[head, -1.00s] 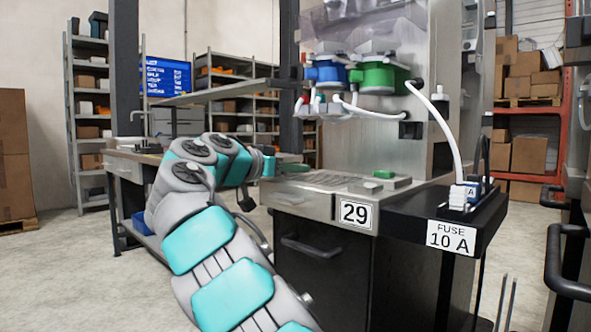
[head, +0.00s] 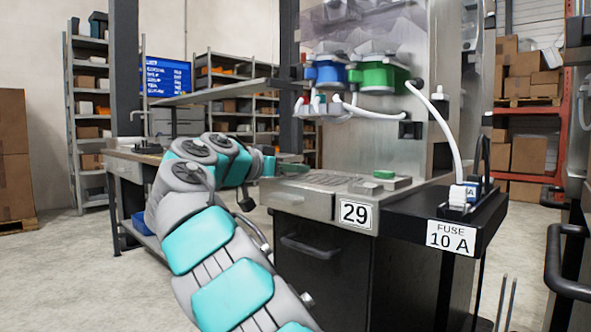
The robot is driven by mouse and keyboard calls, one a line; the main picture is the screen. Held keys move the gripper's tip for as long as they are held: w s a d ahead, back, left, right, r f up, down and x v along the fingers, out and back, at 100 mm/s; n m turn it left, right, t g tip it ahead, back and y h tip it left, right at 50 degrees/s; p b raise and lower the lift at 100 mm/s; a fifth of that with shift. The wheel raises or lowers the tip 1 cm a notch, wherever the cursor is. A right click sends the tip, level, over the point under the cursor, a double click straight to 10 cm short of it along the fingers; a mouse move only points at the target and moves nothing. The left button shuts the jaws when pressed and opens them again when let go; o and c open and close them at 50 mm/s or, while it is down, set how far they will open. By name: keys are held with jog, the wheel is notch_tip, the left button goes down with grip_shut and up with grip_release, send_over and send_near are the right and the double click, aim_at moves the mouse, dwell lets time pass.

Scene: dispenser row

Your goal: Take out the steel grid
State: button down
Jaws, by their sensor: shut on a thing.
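The steel grid (head: 325,180) lies at the top of the steel drip tray front of dispenser 29, below the blue and green valves. It looks about level, with its left end close to my gripper. My gripper (head: 268,166) is at the left front edge of the dispenser, small and partly hidden by my own wrist. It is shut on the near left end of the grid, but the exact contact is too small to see.
A grey block with a green top (head: 384,174) sits right of the grid. White hoses (head: 440,125) hang above, one running to the black side shelf (head: 462,213) marked FUSE 10 A. A workbench (head: 125,165) stands at left. Floor at left is clear.

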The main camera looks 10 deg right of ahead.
jog(key=shift+r+p, duration=0.3)
jog(key=shift+r+p, duration=0.55)
jog(key=shift+r, duration=0.1)
jog(key=shift+d+r, duration=0.1)
dwell(0.4)
